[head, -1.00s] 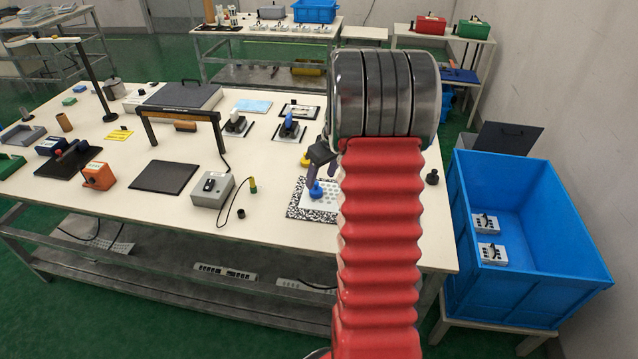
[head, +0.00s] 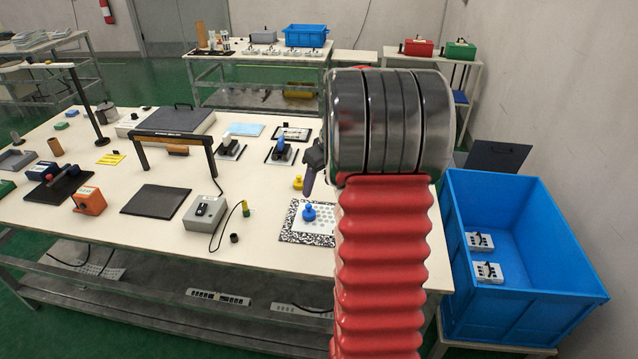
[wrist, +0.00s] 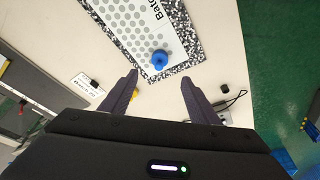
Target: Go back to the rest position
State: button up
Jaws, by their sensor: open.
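My gripper (wrist: 160,85) is open and empty in the wrist view, its two dark fingers spread apart above the white table. In the head view my gripper (head: 312,172) is mostly hidden behind my red and metal arm. A blue knobbed piece (wrist: 160,59) stands on a white perforated sheet (wrist: 128,28) with a speckled black-and-white border, beyond the fingertips in the wrist view. In the head view the blue piece (head: 309,212) is below and apart from the gripper. My arm hides the right part of the sheet.
The white table (head: 110,215) holds a black arch (head: 172,135), a dark plate (head: 156,200), a grey switch box (head: 205,212) and an orange box (head: 89,201). A blue bin (head: 540,235) with small grey devices stands right of the table. Green floor lies around.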

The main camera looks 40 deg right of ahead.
dwell(0.6)
jog(key=s+a+r, duration=0.3)
jog(key=s+a, duration=0.3)
jog(key=a, duration=0.6)
jog(key=s+a+r+t, duration=0.1)
jog(key=s+a+r, duration=0.3)
jog(key=s+a, duration=0.3)
jog(key=s+a+r+t, duration=0.1)
jog(key=s+a+r, duration=0.2)
jog(key=a, duration=1.5)
jog(key=s, duration=0.4)
jog(key=shift+r, duration=0.2)
